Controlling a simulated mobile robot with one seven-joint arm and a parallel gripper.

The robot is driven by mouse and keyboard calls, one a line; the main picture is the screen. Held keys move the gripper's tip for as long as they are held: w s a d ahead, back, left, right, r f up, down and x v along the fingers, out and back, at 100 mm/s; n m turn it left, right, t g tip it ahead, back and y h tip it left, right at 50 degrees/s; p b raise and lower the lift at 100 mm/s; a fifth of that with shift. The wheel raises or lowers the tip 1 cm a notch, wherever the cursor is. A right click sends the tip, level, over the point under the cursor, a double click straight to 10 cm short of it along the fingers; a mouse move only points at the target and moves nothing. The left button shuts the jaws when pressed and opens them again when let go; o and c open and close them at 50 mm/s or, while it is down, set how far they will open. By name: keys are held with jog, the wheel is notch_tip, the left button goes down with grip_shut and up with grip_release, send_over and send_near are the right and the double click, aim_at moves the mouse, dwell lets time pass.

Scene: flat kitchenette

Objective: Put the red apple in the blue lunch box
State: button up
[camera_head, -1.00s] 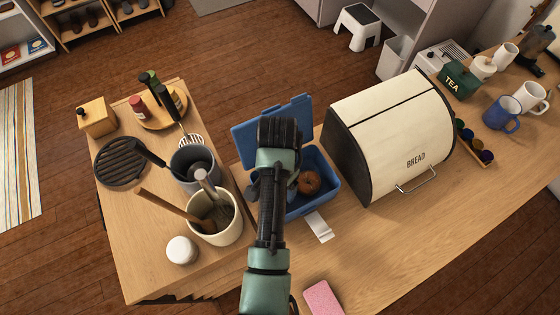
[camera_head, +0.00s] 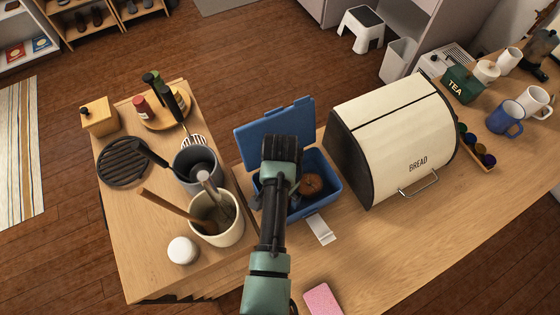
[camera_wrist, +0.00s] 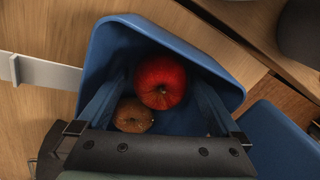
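The red apple (camera_wrist: 160,82) lies inside the blue lunch box (camera_wrist: 105,45) in the wrist view. My gripper (camera_wrist: 158,88) reaches into the box with its fingers spread on either side of the apple, and gaps show beside it. A brownish round fruit (camera_wrist: 133,115) lies right beside the red apple, partly hidden by my gripper. In the head view the open lunch box (camera_head: 331,190) stands on the counter with its lid (camera_head: 270,122) raised at the back. The brownish fruit (camera_head: 311,184) shows there, while my arm hides the red apple.
A cream bread bin (camera_head: 393,140) stands close on the box's right. A utensil crock (camera_head: 216,228) and a grey pot (camera_head: 196,170) stand on its left. A pink sponge (camera_head: 322,299) lies in front. The counter front right is clear.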

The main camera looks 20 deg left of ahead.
notch_tip(320, 180, up, 12)
jog(key=shift+r, duration=0.15)
dwell(0.4)
dwell(0.4)
jog(key=w+d+r+n+t+y, duration=0.1)
jog(key=w+d+r+t, duration=0.2)
jog(key=w+r+t, duration=0.6)
jog(key=w+d+r+n+t, duration=0.15)
jog(key=w+d+r, duration=0.3)
jog(key=r, duration=0.75)
jog(key=s+d+r+t+h, duration=0.1)
jog(key=d+r+t, duration=0.25)
jog(key=r, duration=0.55)
jog(key=d+r+t, duration=0.2)
jog(key=r+t, duration=0.2)
jog(key=r, duration=0.5)
jog(key=s+r+t+b, duration=0.1)
jog(key=s+r+t, duration=0.3)
jog(key=r, duration=0.5)
jog(key=s+r+t+b, duration=0.2)
jog(key=s+r+t, duration=0.3)
jog(key=s+r, duration=0.3)
notch_tip(320, 180, up, 2)
jog(key=shift+s+a+r, duration=0.1)
jog(key=shift+s+a, duration=0.1)
jog(key=shift+s, duration=0.1)
